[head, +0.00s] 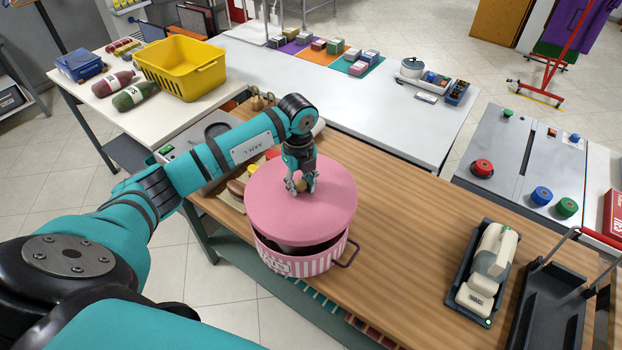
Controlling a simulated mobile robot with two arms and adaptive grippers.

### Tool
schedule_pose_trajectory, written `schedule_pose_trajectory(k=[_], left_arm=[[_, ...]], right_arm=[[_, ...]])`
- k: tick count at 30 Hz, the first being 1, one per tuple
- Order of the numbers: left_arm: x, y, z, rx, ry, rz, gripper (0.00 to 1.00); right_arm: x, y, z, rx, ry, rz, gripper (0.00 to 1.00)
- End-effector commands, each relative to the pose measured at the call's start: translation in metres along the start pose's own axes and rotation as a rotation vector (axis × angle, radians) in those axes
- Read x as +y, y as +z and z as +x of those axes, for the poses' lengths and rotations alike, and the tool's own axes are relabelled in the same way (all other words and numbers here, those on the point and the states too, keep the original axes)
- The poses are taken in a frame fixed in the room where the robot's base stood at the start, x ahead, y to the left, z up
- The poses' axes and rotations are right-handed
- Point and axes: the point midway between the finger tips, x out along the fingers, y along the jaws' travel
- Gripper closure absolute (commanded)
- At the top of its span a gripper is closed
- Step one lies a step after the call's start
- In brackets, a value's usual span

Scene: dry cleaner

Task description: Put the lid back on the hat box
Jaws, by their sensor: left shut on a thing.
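The pink round lid (325,215) is over the pink-and-white striped hat box (312,262), which stands on the wooden table. Something dark shows in the gap, too little to identify. The box has a side handle at its right. My right gripper is not in view.
The wooden table (400,232) is clear to the right of the box. A beige device in a dark tray (484,268) and a black rack (550,305) stand further right. Brown and red items lie close behind the box's left side. A yellow basket (180,68) is on the white table behind.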

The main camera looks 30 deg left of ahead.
Motion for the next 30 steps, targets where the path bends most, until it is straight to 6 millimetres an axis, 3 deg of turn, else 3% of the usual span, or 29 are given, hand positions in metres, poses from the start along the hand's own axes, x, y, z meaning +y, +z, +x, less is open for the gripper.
schedule_pose_trajectory(k=[8, 30], left_arm=[[0.003, 0.005, 0.005, -0.001, 0.003, -0.125, 1.0], [0.003, 0.005, 0.064, -0.002, 0.002, -0.12, 1.0]], right_arm=[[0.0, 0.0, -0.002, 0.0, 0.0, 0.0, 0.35], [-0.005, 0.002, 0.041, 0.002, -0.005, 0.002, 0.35]])
